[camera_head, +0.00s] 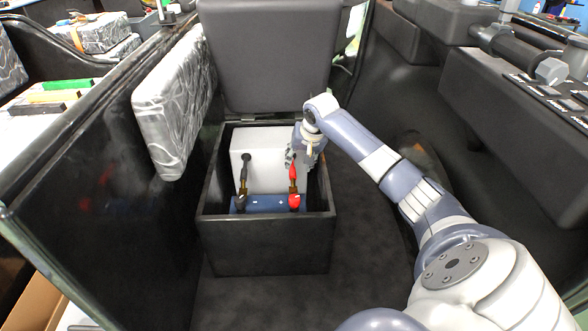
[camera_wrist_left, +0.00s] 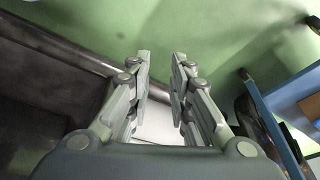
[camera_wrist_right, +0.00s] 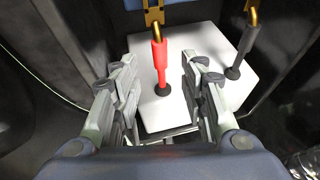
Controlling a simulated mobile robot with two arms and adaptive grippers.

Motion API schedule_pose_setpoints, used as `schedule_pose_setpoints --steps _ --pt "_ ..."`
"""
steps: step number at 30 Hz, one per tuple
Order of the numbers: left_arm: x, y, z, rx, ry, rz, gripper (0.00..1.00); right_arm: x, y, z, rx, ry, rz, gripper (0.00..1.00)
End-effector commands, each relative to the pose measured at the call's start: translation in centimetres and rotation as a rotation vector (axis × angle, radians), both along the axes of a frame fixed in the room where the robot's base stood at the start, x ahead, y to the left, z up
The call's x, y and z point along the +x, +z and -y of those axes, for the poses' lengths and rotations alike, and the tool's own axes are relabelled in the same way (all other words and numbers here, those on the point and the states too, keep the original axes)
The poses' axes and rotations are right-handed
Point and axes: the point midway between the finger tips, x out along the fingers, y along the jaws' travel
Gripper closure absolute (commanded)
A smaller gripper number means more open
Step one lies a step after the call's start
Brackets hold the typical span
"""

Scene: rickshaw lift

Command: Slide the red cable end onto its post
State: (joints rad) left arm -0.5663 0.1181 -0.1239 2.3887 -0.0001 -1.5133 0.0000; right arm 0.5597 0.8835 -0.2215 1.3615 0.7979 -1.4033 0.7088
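The red cable end (camera_head: 293,171) stands up from a white block (camera_head: 265,172) in the open black box; its brass hook points toward the blue battery (camera_head: 268,203). In the right wrist view the red sleeve (camera_wrist_right: 161,62) rises from a dark round base. The battery's red post cap (camera_head: 294,202) is just in front of the cable; whether the hook touches the post, I cannot tell. My right gripper (camera_head: 291,156) is at the cable, its fingers open on either side with gaps. My left gripper (camera_wrist_left: 158,62) is open and empty, outside the head view.
A black cable (camera_head: 246,162) stands at left on the white block, near the black post cap (camera_head: 240,203). The box's black walls (camera_head: 265,247) enclose the space closely. A grey patterned cushion (camera_head: 172,110) leans at left; a dark seat back (camera_head: 268,55) is behind.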

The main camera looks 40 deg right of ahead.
Motion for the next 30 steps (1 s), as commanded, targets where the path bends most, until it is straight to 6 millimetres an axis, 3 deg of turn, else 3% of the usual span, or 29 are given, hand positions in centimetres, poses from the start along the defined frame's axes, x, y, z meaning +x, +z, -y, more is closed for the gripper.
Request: schedule_pose_setpoints --steps 4,12,25,30 --pt "-0.7 1.8 -0.1 -0.001 0.001 0.015 0.80 1.3 -3.2 0.3 0.001 -0.002 -0.001 0.60" --pt "-0.5 0.2 -0.1 -0.002 0.001 0.019 0.80 3.0 -6.7 0.8 0.001 -0.002 0.002 0.60" --pt "-0.3 0.1 0.0 -0.002 0.000 0.026 0.80 3.4 -7.4 0.9 -0.001 0.000 0.002 0.60" --pt "-0.3 0.1 0.0 -0.003 -0.001 0.026 0.80 3.4 -7.4 0.9 -0.001 0.000 0.001 0.99"
